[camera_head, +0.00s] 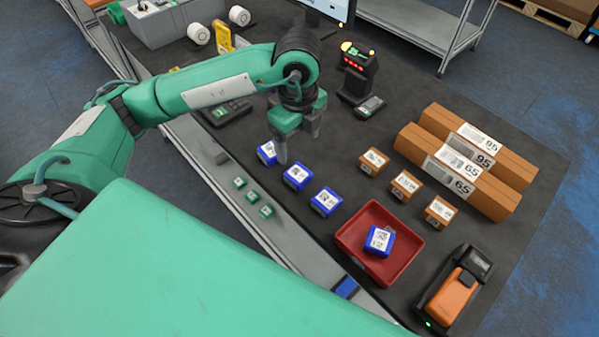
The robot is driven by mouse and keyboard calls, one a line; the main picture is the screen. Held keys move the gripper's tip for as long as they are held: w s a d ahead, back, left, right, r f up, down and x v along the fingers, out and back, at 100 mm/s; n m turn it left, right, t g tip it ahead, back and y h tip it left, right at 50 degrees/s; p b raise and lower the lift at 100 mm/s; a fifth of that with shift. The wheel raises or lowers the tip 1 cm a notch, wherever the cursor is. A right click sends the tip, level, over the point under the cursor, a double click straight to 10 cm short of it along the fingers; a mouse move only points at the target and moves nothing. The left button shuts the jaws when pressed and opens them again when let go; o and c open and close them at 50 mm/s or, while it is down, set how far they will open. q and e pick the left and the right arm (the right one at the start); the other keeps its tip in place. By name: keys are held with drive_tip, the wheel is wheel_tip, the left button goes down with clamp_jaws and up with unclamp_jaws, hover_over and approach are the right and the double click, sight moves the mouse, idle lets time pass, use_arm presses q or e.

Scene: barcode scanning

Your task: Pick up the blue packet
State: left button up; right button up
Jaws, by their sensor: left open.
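Blue packets with white labels stand in a slanting row on the dark table: one at the back (267,152), one in the middle (296,176) and one at the front (326,201). Another blue packet (379,240) lies in the red tray (408,270). My left gripper (299,148) is open and points down over the back end of the row. One finger is close beside the back packet and in front of the middle one. I cannot tell whether it touches either. My right gripper is not in view.
Small orange-brown boxes (404,184) stand right of the blue row, with long cardboard boxes (470,160) behind. Small green items (252,196) lie to the left. An orange handheld device (455,295) lies at the front right; a black scanner (357,72) stands at the back.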

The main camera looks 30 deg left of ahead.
use_arm(q)
drive_tip(key=p, duration=0.1)
hover_over(298, 173)
drive_tip(key=s, duration=0.1)
drive_tip(key=f, duration=0.7)
drive_tip(key=shift+d, duration=0.3)
drive_tip(key=f, duration=0.1)
drive_tip(key=f+p, duration=0.1)
drive_tip(key=f, duration=0.1)
drive_tip(key=w+f+p, duration=0.1)
drive_tip(key=shift+a+f, duration=0.3)
drive_tip(key=shift+f, duration=0.45)
drive_tip(key=c, duration=1.2)
drive_tip(key=shift+o, duration=0.2)
drive_tip(key=shift+r, duration=0.15)
